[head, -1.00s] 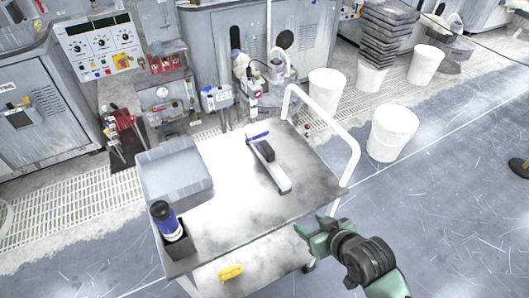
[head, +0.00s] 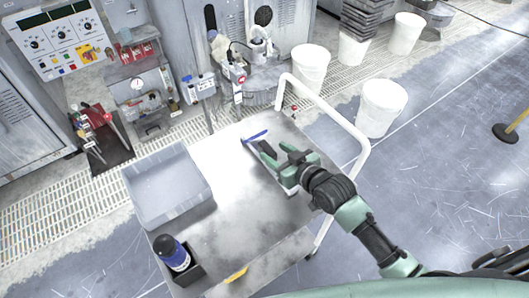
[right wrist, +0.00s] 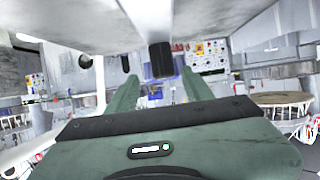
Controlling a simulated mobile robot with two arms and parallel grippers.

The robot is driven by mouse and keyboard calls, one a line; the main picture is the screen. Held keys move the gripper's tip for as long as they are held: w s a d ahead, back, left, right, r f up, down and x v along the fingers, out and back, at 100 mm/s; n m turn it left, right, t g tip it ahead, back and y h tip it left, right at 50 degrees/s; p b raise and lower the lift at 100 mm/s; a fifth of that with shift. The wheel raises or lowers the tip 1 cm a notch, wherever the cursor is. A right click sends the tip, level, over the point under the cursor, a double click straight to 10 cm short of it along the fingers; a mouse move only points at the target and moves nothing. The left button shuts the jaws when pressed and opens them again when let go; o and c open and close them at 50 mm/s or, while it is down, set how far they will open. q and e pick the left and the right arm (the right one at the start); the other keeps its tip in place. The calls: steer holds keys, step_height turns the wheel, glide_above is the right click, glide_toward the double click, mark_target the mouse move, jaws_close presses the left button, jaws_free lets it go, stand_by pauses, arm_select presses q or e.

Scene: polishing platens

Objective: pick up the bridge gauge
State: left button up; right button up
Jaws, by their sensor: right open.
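The bridge gauge, which I take to be the pale bar (head: 291,189) with a dark block, lies on the cart top. A blue strip (head: 256,135) is at its far end. My right gripper (head: 272,155) reaches in from the right and covers much of the bar and block. In the right wrist view its two fingers (right wrist: 156,90) are spread, with a dark block-like piece (right wrist: 161,60) showing beyond and between them. I cannot tell whether the fingers touch the gauge. My left gripper is not in view.
A grey tray (head: 168,185) is on the cart's left side. A blue bottle (head: 172,252) stands in a dark holder at the front left. A white rail (head: 340,125) bounds the cart's right side. White buckets (head: 381,108) stand on the floor beyond.

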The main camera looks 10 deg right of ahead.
mark_target(266, 149)
steer(key=shift+w+a+f+p, duration=0.25)
steer(key=shift+w+a+f, duration=0.25)
steer(key=shift+w, duration=0.15)
steer(key=shift+w+a+f+p, duration=0.2)
steer(key=shift+w+a+f, duration=0.15)
steer(key=shift+w+f, duration=0.2)
steer(key=shift+x, duration=0.85)
steer(key=c, duration=1)
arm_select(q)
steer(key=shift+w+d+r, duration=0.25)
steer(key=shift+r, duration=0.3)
arm_select(e)
jaws_close()
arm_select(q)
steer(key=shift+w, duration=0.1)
arm_select(e)
steer(key=shift+r, duration=0.1)
